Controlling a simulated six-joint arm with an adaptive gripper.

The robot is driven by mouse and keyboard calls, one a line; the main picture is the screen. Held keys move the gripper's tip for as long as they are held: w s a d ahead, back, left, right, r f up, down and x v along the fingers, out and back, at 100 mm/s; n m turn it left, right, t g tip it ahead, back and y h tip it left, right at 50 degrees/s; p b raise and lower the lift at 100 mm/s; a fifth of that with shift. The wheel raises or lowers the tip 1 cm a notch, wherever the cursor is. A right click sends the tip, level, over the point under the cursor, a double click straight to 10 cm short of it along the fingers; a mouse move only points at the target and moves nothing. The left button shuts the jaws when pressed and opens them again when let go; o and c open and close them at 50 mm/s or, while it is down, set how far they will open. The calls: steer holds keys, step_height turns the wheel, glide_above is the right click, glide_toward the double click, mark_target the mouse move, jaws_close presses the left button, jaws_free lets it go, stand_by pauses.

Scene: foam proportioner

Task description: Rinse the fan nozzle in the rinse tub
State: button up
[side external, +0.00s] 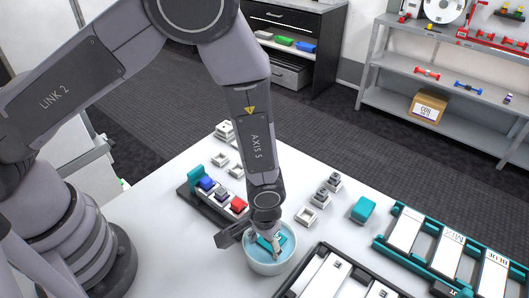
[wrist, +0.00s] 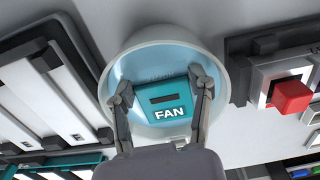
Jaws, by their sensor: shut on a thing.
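The fan nozzle (wrist: 163,100) is a teal block with a dark slot and the white word FAN, seen in the wrist view. My gripper (wrist: 163,88) is shut on it, with one finger at each side. The rinse tub (wrist: 205,48) is a round white bowl with a light blue inside, directly below and around the nozzle in that view. In the side view, my gripper (side external: 265,241) reaches down into the tub (side external: 272,268), and the teal nozzle (side external: 277,238) shows inside the rim against the blue. I cannot tell how deep the nozzle sits.
A dark rack with blue, grey and red blocks (side external: 239,204) stands close to the tub's left. A dark tray with white panels (side external: 333,277) lies close on the right. A teal block (side external: 364,208), small white square holders (side external: 307,216) and a teal-framed rack (side external: 451,248) are farther back.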

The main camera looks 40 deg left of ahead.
steer(key=shift+s, duration=0.15)
stand_by(0.3)
steer(key=shift+s, duration=0.6)
steer(key=shift+s, duration=0.2)
steer(key=shift+w, duration=0.45)
steer(key=shift+w, duration=0.1)
steer(key=shift+r, duration=0.15)
step_height(320, 180, up, 9)
stand_by(0.9)
stand_by(0.3)
